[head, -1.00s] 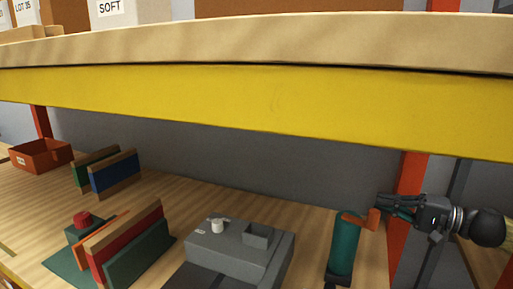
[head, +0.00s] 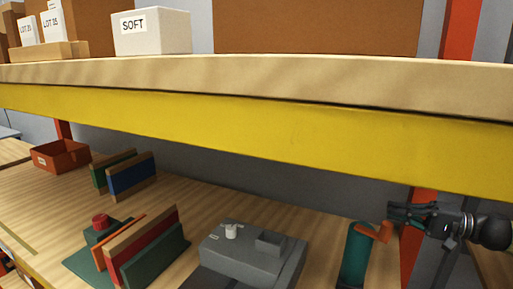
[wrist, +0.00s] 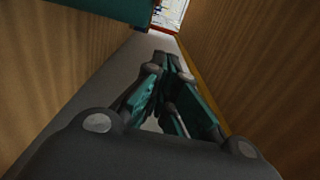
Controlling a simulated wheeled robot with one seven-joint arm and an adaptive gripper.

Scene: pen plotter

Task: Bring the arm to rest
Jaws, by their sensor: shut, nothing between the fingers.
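My gripper (head: 398,216) shows at the right of the head view, pointing left, below the yellow shelf beam. Its fingers are together with nothing between them. It is beside the orange top piece (head: 377,232) of a teal cylinder (head: 355,255); I cannot tell whether they touch. In the wrist view the closed fingers (wrist: 172,60) point away from the camera between two wood-coloured surfaces.
A yellow beam (head: 240,140) and upper shelf run above my gripper. A grey box device (head: 250,255), upright coloured boards (head: 150,245) and a red bin (head: 62,157) stand on the wooden surface. An orange-red post (head: 415,240) is close by the gripper.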

